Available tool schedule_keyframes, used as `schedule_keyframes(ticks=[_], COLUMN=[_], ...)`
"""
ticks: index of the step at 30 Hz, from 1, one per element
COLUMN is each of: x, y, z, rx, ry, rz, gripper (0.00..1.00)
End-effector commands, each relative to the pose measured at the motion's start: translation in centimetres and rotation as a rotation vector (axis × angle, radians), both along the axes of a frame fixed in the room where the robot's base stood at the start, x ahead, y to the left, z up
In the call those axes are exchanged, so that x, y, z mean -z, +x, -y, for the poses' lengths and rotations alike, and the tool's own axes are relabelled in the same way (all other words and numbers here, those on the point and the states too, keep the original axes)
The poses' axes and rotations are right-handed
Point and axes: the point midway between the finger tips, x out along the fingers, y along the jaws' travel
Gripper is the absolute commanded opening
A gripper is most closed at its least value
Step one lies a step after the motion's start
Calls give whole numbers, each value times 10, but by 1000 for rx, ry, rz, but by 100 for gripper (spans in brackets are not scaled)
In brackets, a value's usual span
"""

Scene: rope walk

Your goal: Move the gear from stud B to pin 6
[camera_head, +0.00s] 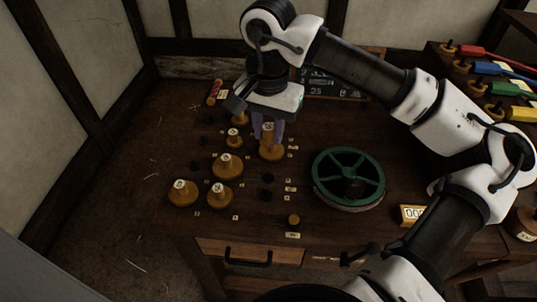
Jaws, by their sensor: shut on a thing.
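My gripper (268,128) points down over the middle of the wooden table, its pale purple fingers shut on the upper part of a wooden gear (271,153). The gear is upright at the right of the group of gears; whether it sits on a pin or hangs just above the table, I cannot tell. Other wooden gears with pale tops stand at the front left (180,196), front middle (220,197), behind that (227,168) and further back (234,138). Small number labels lie among the pins, too small to read surely, so I cannot pick out stud B or pin 6.
A green spoked wheel (348,178) lies right of the gears. Bare dark pins (267,178) stand in front of the held gear. A short wooden peg (293,219) stands near the front edge. A slate board (330,84) and coloured-handled tools (490,68) are behind and right.

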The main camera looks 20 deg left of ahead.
Motion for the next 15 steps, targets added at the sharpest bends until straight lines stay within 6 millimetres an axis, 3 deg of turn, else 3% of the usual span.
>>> schedule_keyframes(ticks=[6,15], x=[-51,-82], y=[0,0], z=[0,0], rx=[0,-1], ry=[0,-1], rz=[1,0], gripper=[9,9])
